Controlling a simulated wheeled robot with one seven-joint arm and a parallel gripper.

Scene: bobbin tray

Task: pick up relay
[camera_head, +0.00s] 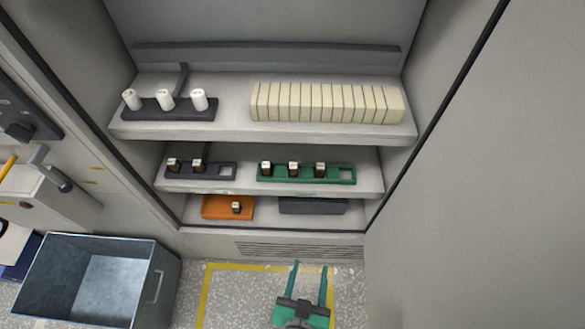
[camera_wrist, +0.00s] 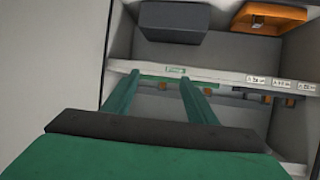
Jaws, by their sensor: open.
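Several small dark relays with pale tops sit in a cabinet. Three stand in the green rail (camera_head: 333,180), one of them the left relay (camera_head: 266,168); its right end socket is empty. Two more, one being a relay (camera_head: 197,165), stand in the dark rail (camera_head: 216,177), also with an empty right socket. A single relay (camera_head: 236,207) is on the orange tray (camera_head: 213,207) on the bottom level. My gripper (camera_head: 310,266) is open and empty, low in front of the cabinet. Its two green fingers (camera_wrist: 159,77) point at the shelves in the wrist view.
A dark block (camera_head: 311,206) lies right of the orange tray. The top shelf holds white spools (camera_head: 165,99) and a row of cream blocks (camera_head: 325,103). A grey metal bin (camera_head: 62,259) stands at lower left. A grey panel (camera_head: 480,200) bounds the right.

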